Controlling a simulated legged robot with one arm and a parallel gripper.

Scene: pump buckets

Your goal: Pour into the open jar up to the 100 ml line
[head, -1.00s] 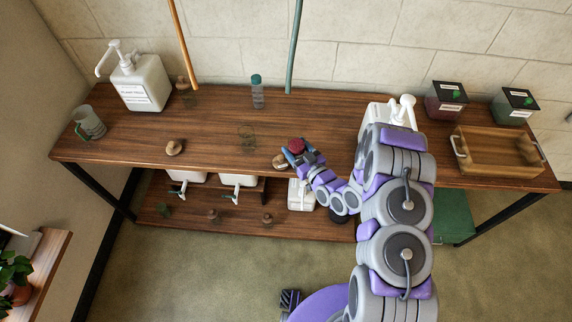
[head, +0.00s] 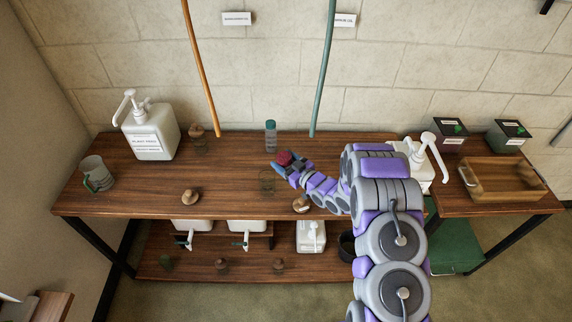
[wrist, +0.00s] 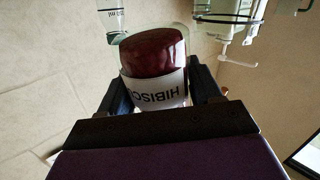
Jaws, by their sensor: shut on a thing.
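My gripper (head: 281,163) is shut on a dark red jar (head: 285,158) above the tabletop. A small clear jar (head: 266,183) stands on the table just left of and below my gripper in the head view. No fill line is readable on it there. A clear vessel with "ml" print (wrist: 110,18) shows at the top of the wrist view; I cannot tell which vessel it is.
A teal-capped bottle (head: 270,137) stands behind. Round stoppers (head: 190,197) (head: 301,205) lie towards the table front. A white pump container (head: 150,132) and a mug (head: 97,174) are left; another pump container (head: 430,160) and a wooden tray (head: 503,180) are right.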

